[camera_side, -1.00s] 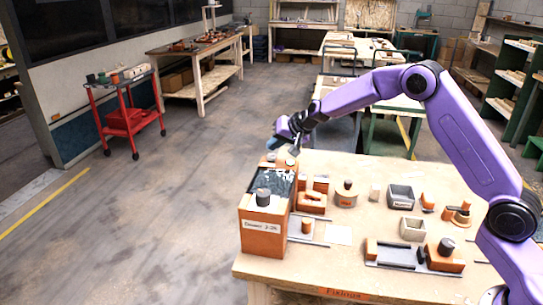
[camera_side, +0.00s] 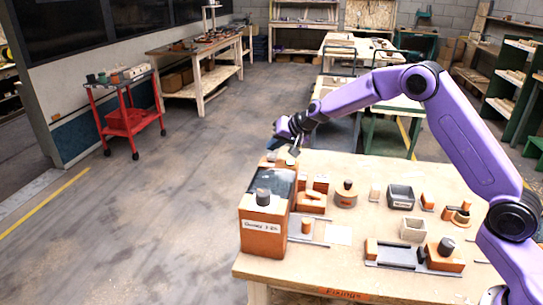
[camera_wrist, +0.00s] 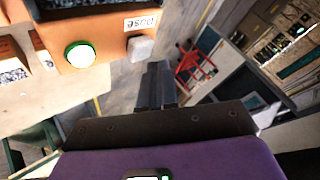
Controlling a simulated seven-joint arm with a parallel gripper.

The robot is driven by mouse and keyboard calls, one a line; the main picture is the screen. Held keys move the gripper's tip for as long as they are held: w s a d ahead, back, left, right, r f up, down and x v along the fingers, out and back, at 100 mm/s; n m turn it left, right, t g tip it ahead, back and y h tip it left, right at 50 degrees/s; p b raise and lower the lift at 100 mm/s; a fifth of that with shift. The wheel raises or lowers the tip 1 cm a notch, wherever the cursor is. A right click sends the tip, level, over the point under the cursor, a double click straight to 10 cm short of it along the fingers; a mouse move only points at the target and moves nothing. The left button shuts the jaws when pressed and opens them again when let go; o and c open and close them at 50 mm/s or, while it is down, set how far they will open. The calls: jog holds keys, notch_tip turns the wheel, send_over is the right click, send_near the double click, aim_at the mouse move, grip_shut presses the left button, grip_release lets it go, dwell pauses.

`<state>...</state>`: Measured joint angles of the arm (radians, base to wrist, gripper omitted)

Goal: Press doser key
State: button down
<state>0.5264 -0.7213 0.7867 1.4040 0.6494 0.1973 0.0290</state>
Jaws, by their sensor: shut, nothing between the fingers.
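The doser (camera_side: 263,230) is an orange box with a dark top and a grey knob at the near left of the table. In the wrist view its orange face (camera_wrist: 103,80) carries a pale grey square key (camera_wrist: 140,48), a small printed label (camera_wrist: 141,22) and a round lamp (camera_wrist: 80,55) glowing green-white. My gripper (camera_wrist: 157,68) is shut and empty, its tips close to the key, just right of and below it in the picture. I cannot tell whether they touch.
The wooden table (camera_side: 345,270) holds orange and grey blocks, a dark grey box (camera_side: 401,197), a pale box (camera_side: 413,229) and a round orange piece (camera_side: 346,195) right of the doser. A red cart (camera_side: 126,117) stands off on the floor.

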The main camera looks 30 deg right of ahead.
aim_at(274, 156)
jog(key=shift+f, duration=0.15)
jog(key=shift+f, duration=0.2)
jog(key=shift+f, duration=0.5)
dwell(0.9)
jog(key=shift+r, duration=0.9)
jog(key=shift+r, duration=2.55)
